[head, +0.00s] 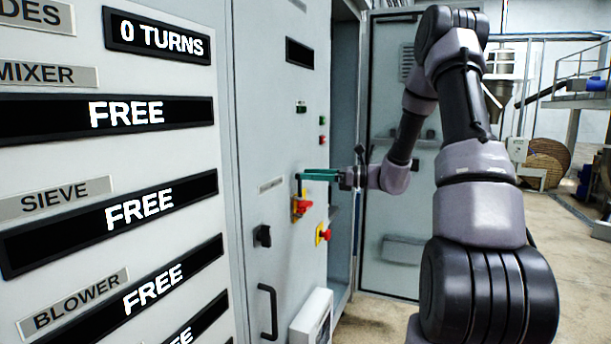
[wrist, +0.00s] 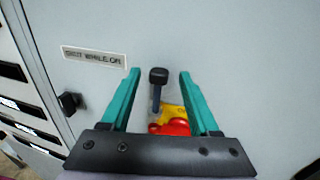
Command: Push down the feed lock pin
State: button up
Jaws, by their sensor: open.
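A small dark pin with a black square head (wrist: 158,76) stands out from the grey cabinet panel in the wrist view. A red and yellow part (wrist: 172,123) sits just below it, partly hidden by my gripper's palm. My gripper (wrist: 157,77) is open, with one teal finger on each side of the pin head and a gap on both sides. In the head view my gripper (head: 304,174) reaches left to the panel, just above the red and yellow part (head: 301,206). I cannot tell whether the fingertips touch the panel.
A black knob (head: 263,236), a red button on yellow (head: 323,235) and a handle (head: 268,311) are on the panel. A white box (head: 312,318) juts out below. Display boards (head: 110,220) fill the left. An open cabinet door (head: 395,250) stands behind my arm.

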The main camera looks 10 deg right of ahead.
jog(key=shift+x, duration=1)
jog(key=shift+c, duration=0.4)
grip_shut()
dwell(0.4)
